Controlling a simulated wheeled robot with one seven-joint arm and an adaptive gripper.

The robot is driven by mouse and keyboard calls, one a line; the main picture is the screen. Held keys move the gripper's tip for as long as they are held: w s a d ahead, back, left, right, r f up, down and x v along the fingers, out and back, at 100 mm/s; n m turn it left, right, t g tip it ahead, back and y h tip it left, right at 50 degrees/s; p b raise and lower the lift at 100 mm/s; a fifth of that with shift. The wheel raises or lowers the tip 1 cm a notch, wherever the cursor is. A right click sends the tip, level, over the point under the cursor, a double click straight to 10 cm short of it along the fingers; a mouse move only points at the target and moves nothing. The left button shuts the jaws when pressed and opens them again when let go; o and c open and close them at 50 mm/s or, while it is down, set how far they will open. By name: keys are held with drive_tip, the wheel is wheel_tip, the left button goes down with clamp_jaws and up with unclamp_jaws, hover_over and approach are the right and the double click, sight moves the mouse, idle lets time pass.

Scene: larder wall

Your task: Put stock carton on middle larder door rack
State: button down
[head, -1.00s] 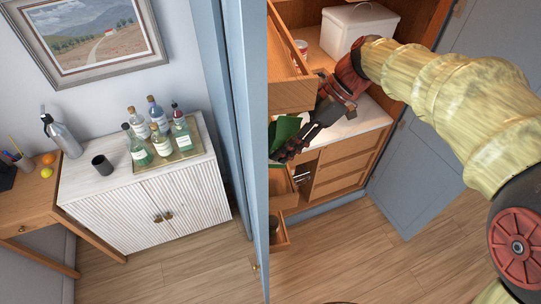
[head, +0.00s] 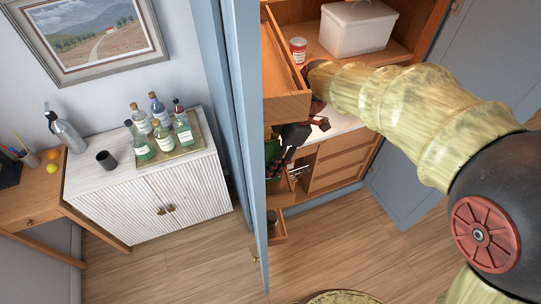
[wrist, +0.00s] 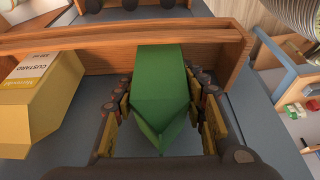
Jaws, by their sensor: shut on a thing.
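The green stock carton (wrist: 160,92) is between the fingers of my gripper (wrist: 166,105) in the wrist view. My gripper is shut on it. In the wrist view the carton overlaps the wooden rail of a door rack (wrist: 110,42); I cannot tell whether it rests on the rack. A yellow custard carton (wrist: 40,95) is at the left by the same rail. In the head view my gripper (head: 278,160) is beside the larder door, below the upper door rack (head: 285,108). Only a sliver of green shows there, and the middle rack is mostly hidden.
The blue door edge (head: 246,130) stands just left of my gripper. A lower door rack (head: 279,228) holds a dark item. Drawers (head: 340,165) are to the right.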

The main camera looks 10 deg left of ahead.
drive_tip(key=shift+s+a, duration=0.1)
drive_tip(key=shift+s, duration=0.05)
drive_tip(key=c, duration=1.1)
unclamp_jaws()
drive_tip(key=shift+o, duration=0.2)
drive_tip(key=b+v, duration=0.2)
drive_tip(key=v, duration=0.9)
drive_tip(key=s+d+f+m+t+h, duration=0.1)
drive_tip(key=s+d+m+t+h, duration=0.1)
drive_tip(key=s+d+m, duration=0.6)
drive_tip(key=s+d+f+m+t+h, duration=0.1)
drive_tip(key=s+d+m+t, duration=0.4)
drive_tip(key=d+m, duration=0.9)
drive_tip(key=s+d+h, duration=0.1)
drive_tip(key=s, duration=0.1)
drive_tip(key=shift+s+d+f, duration=0.2)
drive_tip(key=shift+s+f, duration=0.05)
drive_tip(key=shift+s, duration=0.15)
drive_tip(key=shift+f+b, duration=0.15)
drive_tip(key=shift+b, duration=0.2)
